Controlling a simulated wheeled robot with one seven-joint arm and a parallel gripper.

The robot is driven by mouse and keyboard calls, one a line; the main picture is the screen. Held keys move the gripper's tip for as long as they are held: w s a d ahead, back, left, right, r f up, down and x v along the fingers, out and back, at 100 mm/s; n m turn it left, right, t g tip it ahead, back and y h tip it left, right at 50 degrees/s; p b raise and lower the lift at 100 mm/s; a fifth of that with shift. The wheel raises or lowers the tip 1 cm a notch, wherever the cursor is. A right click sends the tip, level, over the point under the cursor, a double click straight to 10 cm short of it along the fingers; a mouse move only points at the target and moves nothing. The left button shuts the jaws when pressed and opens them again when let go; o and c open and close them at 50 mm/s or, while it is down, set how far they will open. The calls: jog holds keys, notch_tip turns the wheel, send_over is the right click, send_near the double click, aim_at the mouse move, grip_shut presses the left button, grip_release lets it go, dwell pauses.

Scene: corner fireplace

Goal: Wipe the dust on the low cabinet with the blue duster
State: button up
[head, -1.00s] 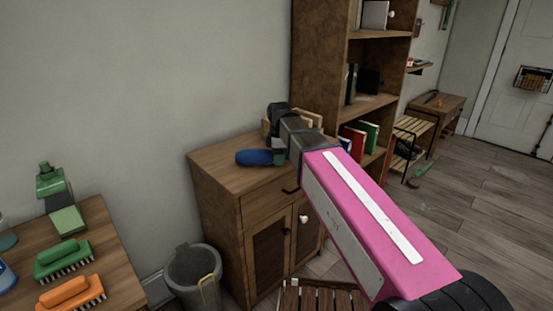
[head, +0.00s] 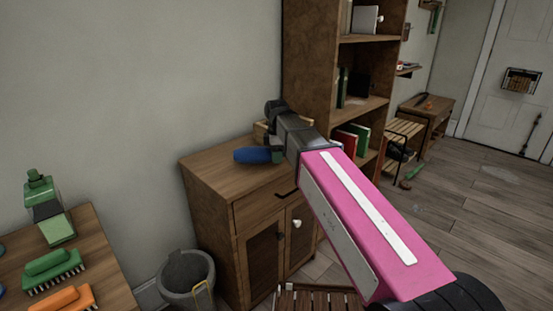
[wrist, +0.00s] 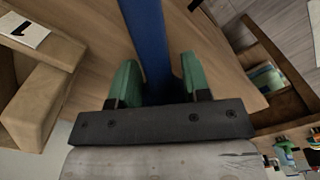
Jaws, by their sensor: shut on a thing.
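The low wooden cabinet (head: 205,177) stands against the wall at the middle of the head view. The blue duster (head: 256,155) shows just over the cabinet top, sticking out to the left of my gripper. In the wrist view the blue duster (wrist: 146,40) runs between the green fingers of my gripper (wrist: 157,82), which is shut on it. The cabinet's wooden top (wrist: 90,60) lies below it. In the head view my arm hides the rear right of the top. I cannot make out dust, nor whether the duster touches the top.
A tall bookshelf (head: 308,70) stands right behind the cabinet. A bin (head: 186,283) is at the cabinet's left. A table (head: 95,240) with a green brush (head: 52,270) and an orange brush (head: 62,300) is at the left. A slatted wooden piece (head: 318,299) stands in front.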

jog(key=shift+r, duration=2.2)
jog(key=shift+r, duration=0.1)
jog(key=shift+r, duration=1.4)
jog(key=shift+d, duration=0.1)
